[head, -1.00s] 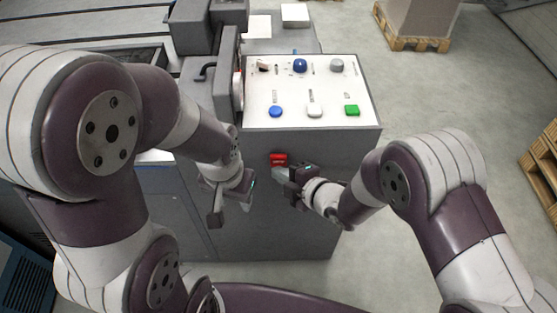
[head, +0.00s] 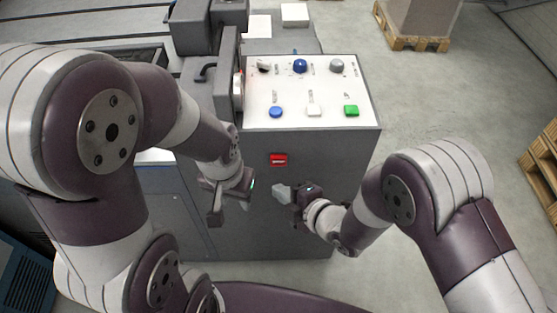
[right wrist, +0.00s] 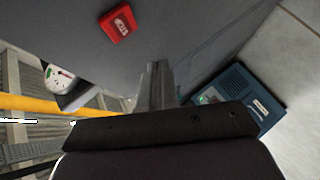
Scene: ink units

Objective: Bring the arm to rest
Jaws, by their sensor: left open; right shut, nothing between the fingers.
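My right gripper (head: 281,191) is shut and empty in the head view. It hangs in front of the grey cabinet, just below the red switch (head: 278,159) on the cabinet's front face, and apart from it. In the right wrist view, the shut fingers (right wrist: 155,84) point at the grey front face, and the red switch (right wrist: 118,24) with white lettering shows at the upper left. My left gripper (head: 230,203) is open and empty, left of the right gripper and close to the cabinet front.
The grey cabinet (head: 335,165) carries a white panel (head: 288,90) with a blue knob, grey knob and several buttons. A blue box (right wrist: 240,98) shows in the right wrist view. Pallets (head: 411,40) stand at the back right.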

